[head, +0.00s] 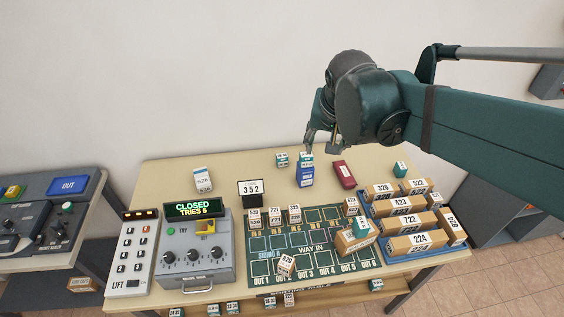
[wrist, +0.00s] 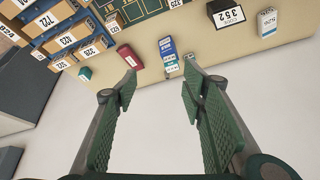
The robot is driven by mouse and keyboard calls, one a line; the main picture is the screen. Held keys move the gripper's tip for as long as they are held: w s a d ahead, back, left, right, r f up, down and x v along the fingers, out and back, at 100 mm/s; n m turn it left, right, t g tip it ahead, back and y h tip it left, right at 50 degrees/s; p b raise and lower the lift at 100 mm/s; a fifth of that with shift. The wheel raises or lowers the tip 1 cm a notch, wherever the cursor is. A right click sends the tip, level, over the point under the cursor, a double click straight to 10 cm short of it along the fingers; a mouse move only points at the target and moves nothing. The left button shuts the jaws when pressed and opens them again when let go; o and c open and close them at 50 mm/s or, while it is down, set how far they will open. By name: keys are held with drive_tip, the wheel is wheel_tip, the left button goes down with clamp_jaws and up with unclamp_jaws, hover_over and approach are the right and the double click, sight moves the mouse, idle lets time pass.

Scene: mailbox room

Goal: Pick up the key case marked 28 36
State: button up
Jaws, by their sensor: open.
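No label reading 28 36 is legible in either view. Small teal-and-white cases stand near the table's back edge: one (head: 282,160) alone, one (head: 306,158) at the top of a blue box (head: 306,177), and a green one (head: 400,169) farther right. The blue box shows in the wrist view (wrist: 167,46) with the teal-and-white case (wrist: 170,63) at its end. My gripper (head: 322,140) hangs above the back edge near the blue box. In the wrist view its jaws (wrist: 160,85) are open and empty, with the case just beyond the gap. The right finger partly covers another small case (wrist: 189,58).
A red case (head: 344,174) lies right of the blue box. A blue tray (head: 398,277) of numbered parcels stands at the right. A green sorting mat (head: 322,271), a 352 sign (head: 251,191) and a grey console (head: 197,262) reading CLOSED fill the front and left.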

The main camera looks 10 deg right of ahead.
drive_tip(key=w+a+f+m+g+b, duration=0.1)
drive_tip(key=w+a+f+m, duration=0.15)
drive_tip(key=w, duration=0.85)
drive_tip(key=m+g+h+b, duration=0.3)
drive_tip(key=m+g+h, duration=0.1)
drive_tip(key=m, duration=0.6)
hover_over(281, 156)
drive_tip(key=a, duration=0.3)
wheel_tip(281, 156, down, 27)
drive_tip(key=shift+w+d+f, duration=0.1)
drive_tip(key=shift+d+f, duration=0.05)
drive_tip(key=shift+d, duration=0.05)
drive_tip(key=shift+f, duration=0.1)
drive_tip(key=shift+x, duration=1.2)
drive_tip(key=shift+f, duration=0.1)
drive_tip(key=shift+x, duration=2.55)
